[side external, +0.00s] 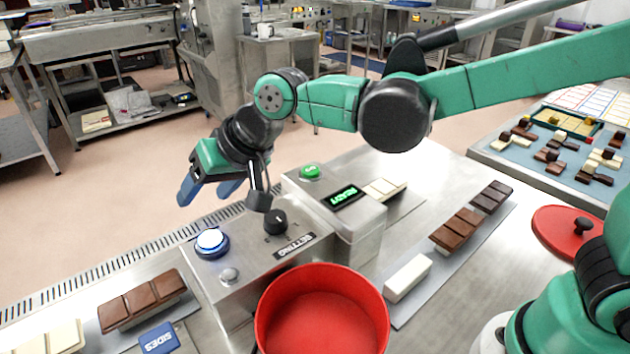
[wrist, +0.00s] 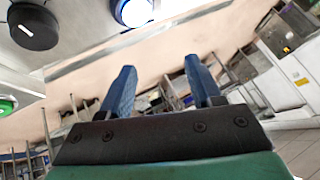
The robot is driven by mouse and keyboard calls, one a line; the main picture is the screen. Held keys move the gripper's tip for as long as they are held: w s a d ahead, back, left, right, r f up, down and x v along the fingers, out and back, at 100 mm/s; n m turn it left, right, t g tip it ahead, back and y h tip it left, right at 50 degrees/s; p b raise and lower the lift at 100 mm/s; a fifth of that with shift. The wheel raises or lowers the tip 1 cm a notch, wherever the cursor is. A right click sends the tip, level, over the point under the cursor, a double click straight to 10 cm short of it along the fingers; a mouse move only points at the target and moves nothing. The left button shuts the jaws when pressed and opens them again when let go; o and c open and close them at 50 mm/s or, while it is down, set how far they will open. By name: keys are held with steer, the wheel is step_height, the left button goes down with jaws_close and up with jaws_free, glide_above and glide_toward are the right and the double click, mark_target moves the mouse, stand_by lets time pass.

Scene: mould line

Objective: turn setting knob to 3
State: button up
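The setting knob (side external: 275,221) is a black round dial with a white mark, on top of a steel control box above a "SETTING" label (side external: 295,246). In the wrist view the knob (wrist: 34,27) is at the upper left, with its white mark showing. I cannot read any numbers around it. My gripper (side external: 208,192) is above and to the left of the knob, apart from it, with blue fingers. In the wrist view my gripper's two fingers (wrist: 159,90) stand apart with nothing between them.
A lit blue-white button (side external: 212,241) and a small metal dome (side external: 229,275) sit beside the knob. A green button (side external: 310,171) and a "READY" display (side external: 345,196) are on the box behind. A red pot (side external: 322,310) stands in front. Chocolate bars (side external: 140,299) lie at left.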

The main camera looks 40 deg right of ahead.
mark_target(275, 216)
steer(key=shift+o, duration=1)
steer(key=d+n+g+h, duration=0.1)
steer(key=n, duration=0.1)
steer(key=d+f+n+g+h, duration=0.1)
steer(key=d+n, duration=0.1)
steer(key=n, duration=0.1)
steer(key=shift+d+f+g, duration=0.15)
steer(key=shift+g, duration=0.15)
steer(key=d+n+g, duration=0.1)
steer(key=s+d+n+g+h, duration=0.1)
steer(key=n, duration=0.1)
steer(key=d+n+g+h, duration=0.1)
steer(key=d+n, duration=0.1)
steer(key=shift+s, duration=0.25)
steer(key=shift+s+d+f+n+h, duration=0.1)
steer(key=shift+d+f+n+h, duration=0.15)
steer(key=shift+n, duration=0.25)
steer(key=shift+f, duration=2.6)
jaws_close()
